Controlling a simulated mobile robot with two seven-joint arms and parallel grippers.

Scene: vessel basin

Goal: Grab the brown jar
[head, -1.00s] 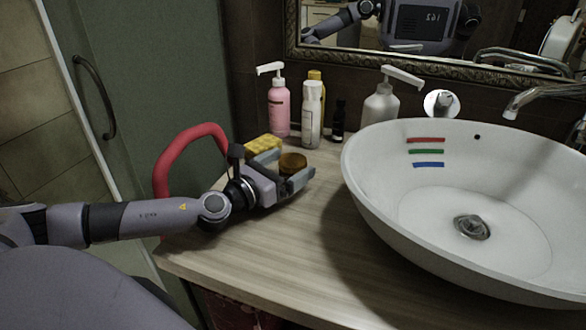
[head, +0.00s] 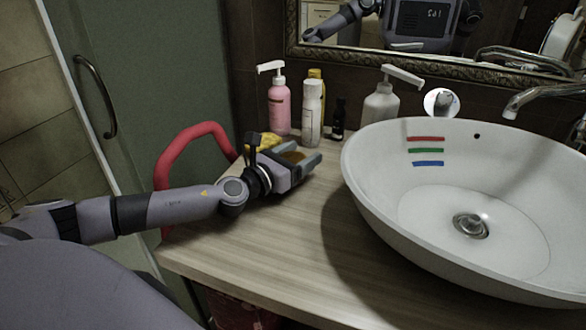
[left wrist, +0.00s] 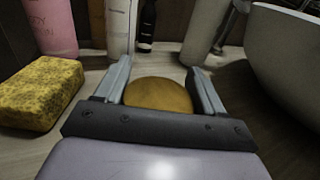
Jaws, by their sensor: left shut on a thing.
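The brown jar (left wrist: 158,94), with a round amber-brown top, sits between the fingers of my left gripper in the left wrist view. In the head view only a little of the jar (head: 293,156) shows between the fingers. My left gripper (head: 300,158) is low over the wooden counter, left of the basin, and is shut on the jar. In the left wrist view the left gripper (left wrist: 161,88) has one finger on each side of the jar. The jar's lower part is hidden. My right gripper is not in view.
A yellow sponge (left wrist: 42,92) lies left of the gripper. Behind stand a pink pump bottle (head: 279,108), a white bottle (head: 312,115), a dark bottle (head: 338,120) and a grey pump bottle (head: 380,108). The white basin (head: 370,190) is to the right. The front counter is clear.

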